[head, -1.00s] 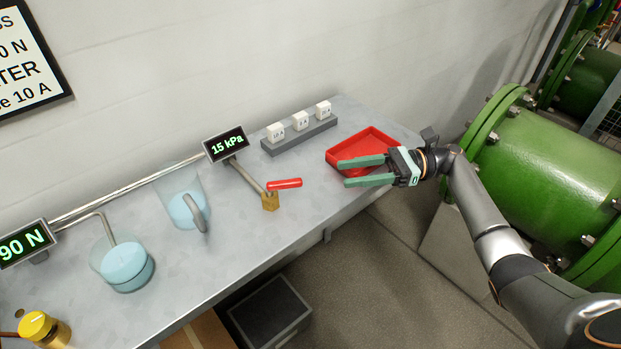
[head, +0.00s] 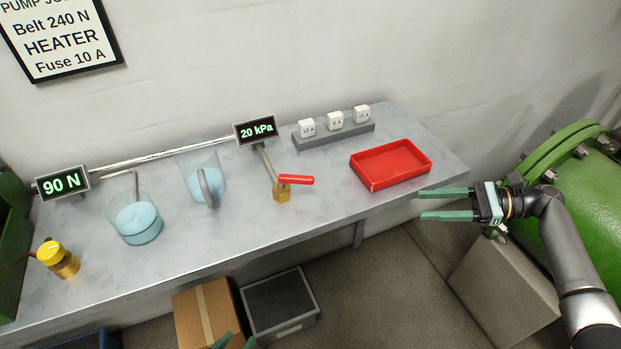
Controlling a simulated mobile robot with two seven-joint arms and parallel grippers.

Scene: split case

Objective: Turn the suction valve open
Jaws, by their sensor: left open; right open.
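The suction valve has a brass body (head: 282,193) and a red lever (head: 297,180), standing on the bench at the end of a metal pipe. The lever points right, across the line of the pipe. A display (head: 256,130) behind it reads 20 kPa. My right gripper (head: 445,204) is open and empty, off the bench's front edge, right of the valve and apart from it. Only the green fingertips of my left gripper (head: 236,341) show at the bottom edge, apart and well below the valve.
A red tray (head: 412,172) lies right of the valve. A grey rack (head: 335,136) with white fuse blocks stands behind. A clear jug (head: 203,178) and a beaker (head: 135,219) of blue liquid, a yellow-capped brass piece (head: 58,259) and a 90 N display (head: 62,183) stand left.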

